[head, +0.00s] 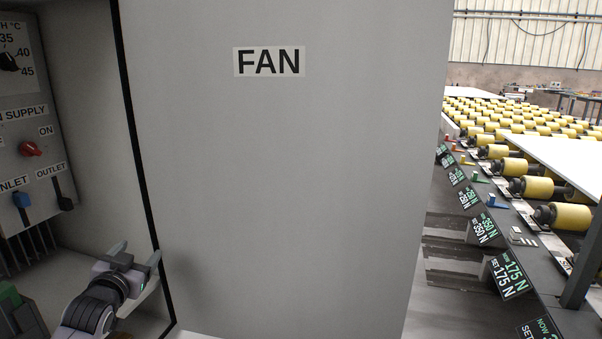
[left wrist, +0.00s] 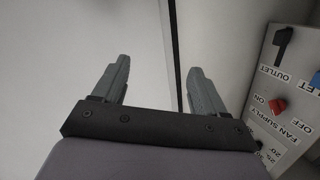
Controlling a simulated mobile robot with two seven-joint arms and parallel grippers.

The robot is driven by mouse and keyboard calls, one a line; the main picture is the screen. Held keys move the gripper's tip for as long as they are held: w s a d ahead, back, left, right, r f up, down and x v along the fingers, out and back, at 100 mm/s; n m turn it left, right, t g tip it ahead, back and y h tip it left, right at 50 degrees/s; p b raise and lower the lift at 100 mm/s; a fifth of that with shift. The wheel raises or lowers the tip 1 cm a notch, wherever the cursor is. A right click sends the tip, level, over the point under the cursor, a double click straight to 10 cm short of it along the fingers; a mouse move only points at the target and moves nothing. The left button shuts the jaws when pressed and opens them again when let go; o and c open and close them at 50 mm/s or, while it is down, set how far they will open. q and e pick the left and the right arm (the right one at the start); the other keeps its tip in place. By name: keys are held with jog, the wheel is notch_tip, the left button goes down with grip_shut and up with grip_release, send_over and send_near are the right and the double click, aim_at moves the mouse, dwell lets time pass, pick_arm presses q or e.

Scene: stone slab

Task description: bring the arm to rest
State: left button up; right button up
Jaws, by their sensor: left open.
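My left gripper (head: 138,262) is in the lower left of the head view, in front of the inner side of a grey cabinet, near the edge of its panel marked FAN (head: 280,180). Its two fingers are apart with nothing between them. In the left wrist view the open fingers (left wrist: 158,82) point toward plain pale panels with a dark seam between them. I cannot tell whether a fingertip touches the panel. My right gripper is in neither view.
A control panel (head: 25,130) with a red switch (head: 31,149), a blue inlet lever (head: 22,200) and a black outlet lever (head: 62,193) is at the left. A green-topped object (head: 12,300) is at the lower left. A conveyor with yellow rollers (head: 540,188) runs at the right.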

pick_arm(q)
jog(key=s+d+f+g+h, duration=0.1)
jog(key=s+d+f+g, duration=0.1)
jog(key=s+d+f, duration=0.55)
jog(key=s+d+f+g+h, duration=0.2)
jog(key=s+f, duration=0.8)
jog(key=f, duration=0.2)
jog(key=s+d+f+g, duration=0.1)
jog(key=s+d+f, duration=0.2)
jog(key=s, duration=0.6)
jog(key=s+d+f+g, duration=0.1)
jog(key=s+d+f, duration=0.2)
jog(key=s, duration=0.7)
jog(key=shift+f+g+h, duration=0.15)
jog(key=shift+g+h, duration=0.15)
jog(key=shift+g, duration=0.1)
jog(key=c, duration=0.5)
jog(key=shift+a+n, duration=0.1)
jog(key=shift+n, duration=0.2)
jog(key=shift+c, duration=0.3)
